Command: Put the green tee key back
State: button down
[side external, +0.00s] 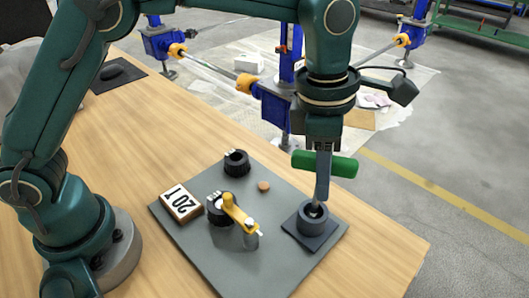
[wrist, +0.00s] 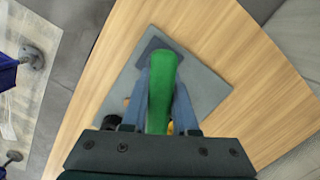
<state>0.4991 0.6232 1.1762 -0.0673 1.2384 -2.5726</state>
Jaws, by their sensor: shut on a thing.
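The green tee key (side external: 343,167) has a green bar handle lying crosswise between the fingers of my gripper (side external: 323,172). Below the handle, a grey shape runs down to the mouth of a dark round holder (side external: 313,224) on a square base. I cannot tell how much of it is finger and how much is key shank, nor how deep the tip sits in the holder. The handle looks slightly tilted in the side view.
A grey mat (side external: 268,275) lies on the wooden table (side external: 120,180). On it are a black knob with a yellow crank (side external: 238,213), another black cylinder (side external: 236,163), a small wooden disc (side external: 263,186) and a numbered block (side external: 181,203). Blue jacks (side external: 285,105) stand beyond the table edge.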

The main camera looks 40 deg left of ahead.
jog(key=shift+f, duration=0.6)
jog(key=c, duration=0.6)
grip_release()
jog(key=shift+s+a+r, duration=0.1)
jog(key=shift+a+r, duration=0.05)
jog(key=shift+r, duration=1.15)
jog(key=shift+s+a+r, duration=0.1)
jog(key=shift+r, duration=1.15)
